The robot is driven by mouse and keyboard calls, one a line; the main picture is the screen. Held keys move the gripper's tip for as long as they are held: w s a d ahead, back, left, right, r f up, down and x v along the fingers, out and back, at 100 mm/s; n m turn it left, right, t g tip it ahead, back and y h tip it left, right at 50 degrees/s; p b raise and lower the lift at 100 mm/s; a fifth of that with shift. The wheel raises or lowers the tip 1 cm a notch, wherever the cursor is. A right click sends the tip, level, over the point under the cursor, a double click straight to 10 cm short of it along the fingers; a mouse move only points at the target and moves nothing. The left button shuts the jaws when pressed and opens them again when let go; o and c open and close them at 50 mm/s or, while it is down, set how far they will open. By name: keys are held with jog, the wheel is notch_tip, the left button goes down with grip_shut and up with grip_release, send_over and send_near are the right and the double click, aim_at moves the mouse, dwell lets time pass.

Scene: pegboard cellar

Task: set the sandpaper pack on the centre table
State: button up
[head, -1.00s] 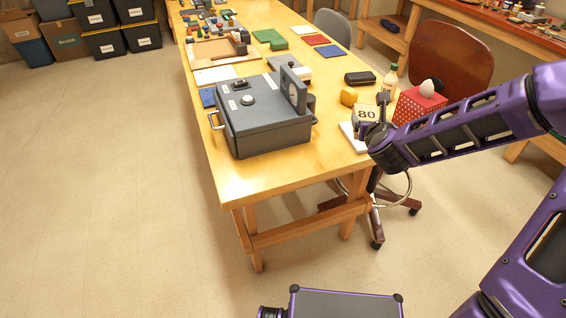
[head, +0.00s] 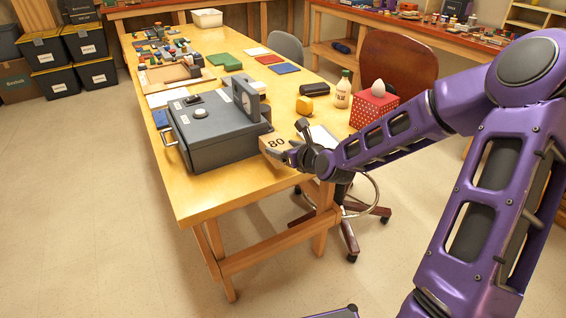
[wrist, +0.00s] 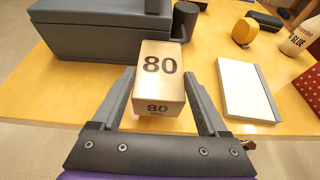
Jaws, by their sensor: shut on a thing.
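The sandpaper pack (head: 276,144) is a small tan box marked "80". My gripper (head: 289,153) is shut on it at the near right part of the wooden centre table (head: 215,197). In the wrist view the pack (wrist: 158,80) sits between the two fingers (wrist: 160,100), with its top and near end showing. It is close to the dark grey machine's right side. I cannot tell whether its underside touches the table.
The grey machine (head: 215,140) stands left of the pack. A white notebook (wrist: 247,90) lies just right of it. A yellow tape measure (head: 304,105), black case (head: 314,89), bottle (head: 343,92) and red dotted tissue box (head: 371,109) are behind. The table's near left corner is bare.

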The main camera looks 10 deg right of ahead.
jog(key=shift+f+b, duration=0.5)
jog(key=shift+f, duration=1.25)
jog(key=shift+f, duration=0.15)
jog(key=o, duration=1.4)
jog(key=shift+s+d+r, duration=0.1)
jog(key=shift+s+r, duration=0.1)
jog(key=shift+r, duration=0.05)
jog(key=p+v, duration=0.4)
jog(key=v, duration=0.7)
jog(key=shift+s, duration=0.3)
